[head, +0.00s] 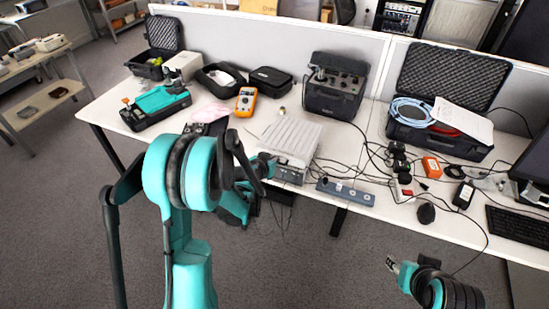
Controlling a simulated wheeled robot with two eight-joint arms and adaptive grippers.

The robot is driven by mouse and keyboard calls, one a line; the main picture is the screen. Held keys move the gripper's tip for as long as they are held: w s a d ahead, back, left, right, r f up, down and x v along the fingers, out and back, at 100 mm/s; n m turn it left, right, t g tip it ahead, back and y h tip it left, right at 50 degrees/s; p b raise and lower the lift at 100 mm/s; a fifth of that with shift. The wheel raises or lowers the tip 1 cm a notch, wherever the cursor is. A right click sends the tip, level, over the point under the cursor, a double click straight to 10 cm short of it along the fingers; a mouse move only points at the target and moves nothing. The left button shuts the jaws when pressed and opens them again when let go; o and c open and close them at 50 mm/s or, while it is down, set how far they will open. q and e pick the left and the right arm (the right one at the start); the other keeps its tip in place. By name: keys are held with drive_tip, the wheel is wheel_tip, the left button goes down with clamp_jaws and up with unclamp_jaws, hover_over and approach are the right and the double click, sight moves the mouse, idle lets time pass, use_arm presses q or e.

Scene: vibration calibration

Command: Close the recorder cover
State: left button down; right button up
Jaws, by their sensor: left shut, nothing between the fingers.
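I cannot tell for certain which device is the recorder. A pale ribbed box (292,136) with a grey front lies at the middle front of the table. A teal and black device (160,99) sits at the left, and a black unit with a knobbed panel (336,86) stands at the back. My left gripper (268,166) is shut and empty beside the pale box's left front corner; whether it touches is unclear. My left arm hides part of the table edge. My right gripper (391,265) is low at the right, off the table; its fingers are too small to judge.
An orange multimeter (246,102) and black pouches (270,81) lie behind. An open black case (452,78) with a blue cable coil stands at the right. Loose cables, a mouse (426,213) and a keyboard (520,227) crowd the right front. A grey power strip (345,191) lies at the front edge.

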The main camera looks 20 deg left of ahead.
use_arm(q)
drive_tip(key=f+b, duration=0.1)
drive_tip(key=f, duration=0.1)
drive_tip(key=s+f+b, duration=0.1)
drive_tip(key=b, duration=0.1)
drive_tip(key=shift+d+f, duration=0.1)
drive_tip(key=shift+f, duration=0.3)
use_arm(e)
drive_tip(key=f, duration=0.1)
drive_tip(key=s+f, duration=0.1)
drive_tip(key=f, duration=0.1)
drive_tip(key=shift+f, duration=0.1)
use_arm(q)
drive_tip(key=r+p, duration=0.3)
drive_tip(key=r, duration=0.2)
drive_tip(key=shift+w+r, duration=0.2)
drive_tip(key=f+p+v, duration=0.1)
drive_tip(key=p+v, duration=0.1)
drive_tip(key=v, duration=0.6)
drive_tip(key=shift+s, duration=0.7)
use_arm(e)
drive_tip(key=r, duration=0.5)
drive_tip(key=shift+s+a+r, duration=0.1)
drive_tip(key=shift+a+r, duration=0.1)
drive_tip(key=shift+r, duration=0.05)
